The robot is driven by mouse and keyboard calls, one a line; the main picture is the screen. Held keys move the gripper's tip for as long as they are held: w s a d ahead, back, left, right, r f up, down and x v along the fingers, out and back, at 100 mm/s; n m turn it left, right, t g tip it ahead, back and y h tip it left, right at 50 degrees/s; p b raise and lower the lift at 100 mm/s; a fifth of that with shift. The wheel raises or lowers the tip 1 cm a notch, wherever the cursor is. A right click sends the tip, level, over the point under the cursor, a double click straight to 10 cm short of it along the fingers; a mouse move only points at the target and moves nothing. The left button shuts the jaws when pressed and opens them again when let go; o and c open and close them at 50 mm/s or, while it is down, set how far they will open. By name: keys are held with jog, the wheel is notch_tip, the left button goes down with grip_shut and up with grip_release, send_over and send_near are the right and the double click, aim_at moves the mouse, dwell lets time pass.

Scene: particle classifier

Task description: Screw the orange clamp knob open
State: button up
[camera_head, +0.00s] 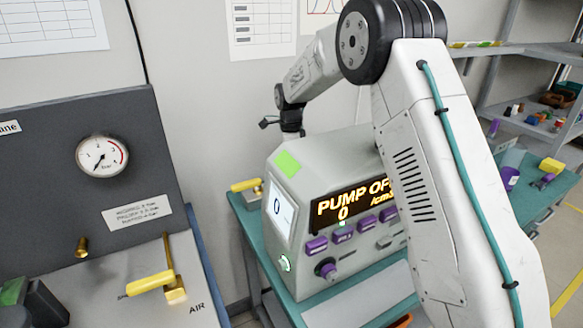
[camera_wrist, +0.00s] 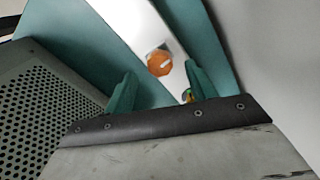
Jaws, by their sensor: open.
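The orange clamp knob (camera_wrist: 159,63) shows in the wrist view as a small faceted orange piece on a pale bar or plate (camera_wrist: 146,22). My gripper (camera_wrist: 161,70) has two teal fingers, set apart, one on each side of the knob in the picture. I see no contact, and the depth between fingers and knob is hard to judge. In the head view my arm reaches over and behind the grey pump unit (camera_head: 292,185). My fingers and the clamp knob are hidden there.
The pump unit, its display reading "PUMP OFF", stands on a teal table (camera_head: 255,232). A perforated grey casing (camera_wrist: 45,110) is at the left in the wrist view. A grey panel with a gauge (camera_head: 102,156) and a yellow-handled valve (camera_head: 150,284) stands left.

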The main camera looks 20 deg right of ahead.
jog(key=shift+f, duration=1.55)
jog(key=c, duration=1)
